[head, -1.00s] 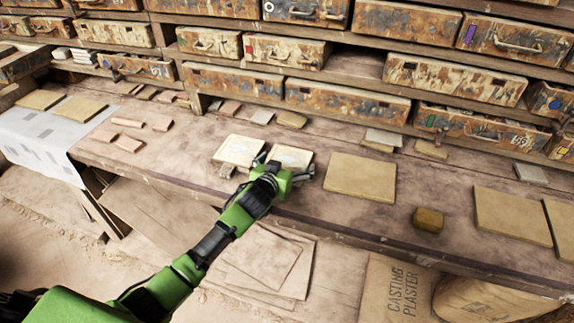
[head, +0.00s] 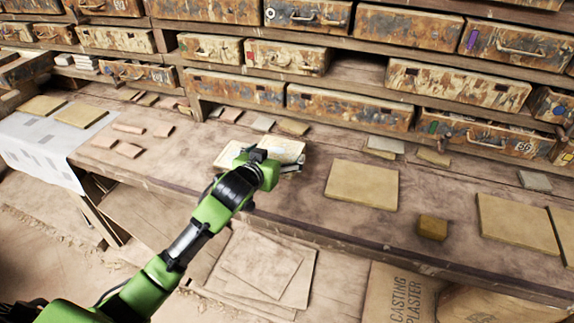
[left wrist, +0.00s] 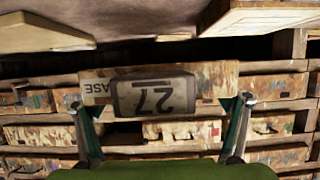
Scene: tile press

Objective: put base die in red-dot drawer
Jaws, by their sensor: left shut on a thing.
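The base die (head: 283,148) is a pale slab at the back of my left gripper (head: 277,163) in the head view. In the left wrist view its edge (left wrist: 217,80) carries a plate with an upside-down "27" and the letters "ASE". My left gripper (left wrist: 163,106) is shut on it, one finger at each end. The drawer with a red mark (head: 287,57) is in the shelf behind the bench, rusty and cream with a handle; I cannot tell whether it is fully closed. My right gripper is not in view.
Another pale slab (head: 232,152) lies just left of the held die. A large tan slab (head: 362,184) and a small brown block (head: 432,227) lie to the right on the bench (head: 310,210). A lower drawer (head: 475,134) with a green mark stands pulled out. An empty slot (head: 357,68) is beside the red-marked drawer.

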